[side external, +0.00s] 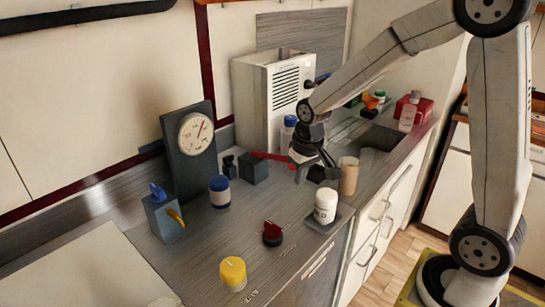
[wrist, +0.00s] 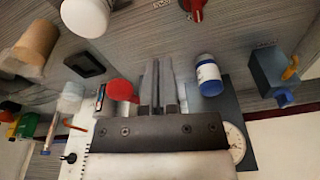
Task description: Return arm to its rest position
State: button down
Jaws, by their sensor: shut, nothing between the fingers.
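My gripper (side external: 312,160) is low over the right half of the grey counter in the side view, near the white cabinet box and the tan cup. In the wrist view its two fingers (wrist: 158,66) lie side by side, shut, with nothing held between them. My arm reaches in from the right, bent at the elbow and stretched out over the counter. I cannot tell in the side view whether the fingertips touch the counter.
The tan cup (side external: 348,176) and white jar (side external: 326,205) stand right of my gripper. A white cabinet box (side external: 275,95) is behind. A blue-capped jar (side external: 219,192), gauge panel (side external: 187,150), red knob (side external: 272,233) and yellow-lidded jar (side external: 232,273) are left. Air above the counter's front looks free.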

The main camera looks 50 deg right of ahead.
jog(key=s+a+f+n+t, duration=0.1)
jog(key=s+a+f+n, duration=0.1)
jog(key=s+a, duration=0.3)
jog(key=s+f, duration=0.1)
jog(key=s, duration=0.3)
jog(key=shift+s+f, duration=0.15)
jog(key=shift+s, duration=0.25)
dwell(0.5)
